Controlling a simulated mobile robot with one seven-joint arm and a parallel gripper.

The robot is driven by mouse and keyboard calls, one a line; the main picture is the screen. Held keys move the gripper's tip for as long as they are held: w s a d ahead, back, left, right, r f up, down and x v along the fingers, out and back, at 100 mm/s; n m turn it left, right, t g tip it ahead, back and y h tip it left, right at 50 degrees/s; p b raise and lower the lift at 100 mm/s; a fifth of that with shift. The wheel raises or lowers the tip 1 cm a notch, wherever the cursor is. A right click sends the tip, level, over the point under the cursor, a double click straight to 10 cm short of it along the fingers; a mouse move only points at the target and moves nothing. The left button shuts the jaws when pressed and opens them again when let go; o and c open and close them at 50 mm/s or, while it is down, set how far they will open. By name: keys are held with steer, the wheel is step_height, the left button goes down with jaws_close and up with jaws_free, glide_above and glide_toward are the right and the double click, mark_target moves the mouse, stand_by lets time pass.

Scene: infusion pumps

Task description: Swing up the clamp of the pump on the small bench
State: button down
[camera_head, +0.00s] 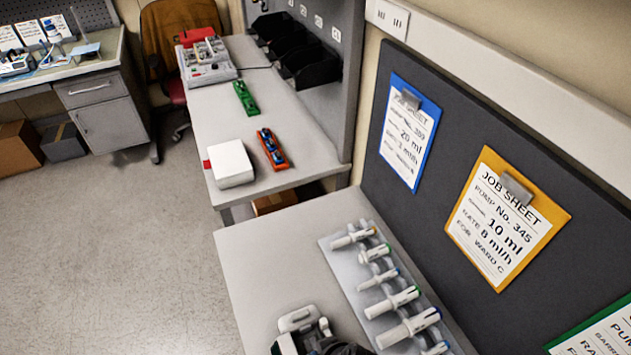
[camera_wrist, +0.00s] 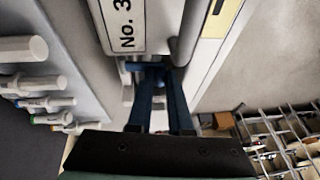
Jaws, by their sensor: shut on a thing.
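The small bench (camera_head: 285,255) is in the foreground of the head view. A pale pump (camera_head: 288,343) stands at its near edge, cut off by the bottom of the picture. In the wrist view the pump (camera_wrist: 122,12) fills the top middle, with a label reading "No. 3" and the rest cut off. My gripper (camera_wrist: 152,72) has its blue fingers at the pump's near end, shut on a small part that I take to be the clamp, mostly hidden between the fingertips. A grey rod (camera_wrist: 187,35) lies just right of the fingers.
A rack (camera_head: 345,262) with several syringes (camera_head: 392,302) stands right of the pump. A dark board with job sheets (camera_head: 508,215) rises behind it. The farther bench holds a white box (camera_head: 230,164), an orange tray (camera_head: 272,149) and a green tray (camera_head: 245,98). Floor is free at left.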

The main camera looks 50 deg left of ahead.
steer(key=shift+w+d+r+m+g+y, duration=0.1)
steer(key=shift+w+r+m+g+y, duration=0.2)
steer(key=shift+g, duration=0.25)
steer(key=shift+w+d+r+m+g+y, duration=0.1)
steer(key=shift+w+g+y, duration=0.1)
steer(key=shift+w+g, duration=0.3)
steer(key=g+b, duration=0.1)
steer(key=w+g+y+b, duration=0.1)
steer(key=g+b, duration=0.1)
steer(key=shift+w+d+r+m, duration=0.15)
steer(key=shift+d+r+m, duration=0.05)
steer(key=shift+d+m, duration=0.1)
steer(key=shift+w+d+r+g+y+b, duration=0.1)
steer(key=shift+w+r+g+y+b, duration=0.15)
steer(key=shift+g+y+b, duration=0.2)
steer(key=shift+w+d+m+g+y, duration=0.1)
steer(key=shift+w+m+g+y, duration=0.3)
steer(key=shift+g, duration=0.3)
steer(key=b, duration=0.1)
steer(key=w+g+b, duration=0.1)
steer(key=b, duration=0.1)
steer(key=g+y+b, duration=0.1)
steer(key=shift+w+d+f, duration=0.25)
steer(key=b, duration=0.2)
steer(key=shift+w+m+g+y+b, duration=0.15)
steer(key=shift+m+g+y+b, duration=0.15)
steer(key=shift+g+b, duration=0.1)
steer(key=shift+d+b, duration=0.1)
steer(key=shift+b, duration=0.35)
steer(key=shift+r, duration=0.15)
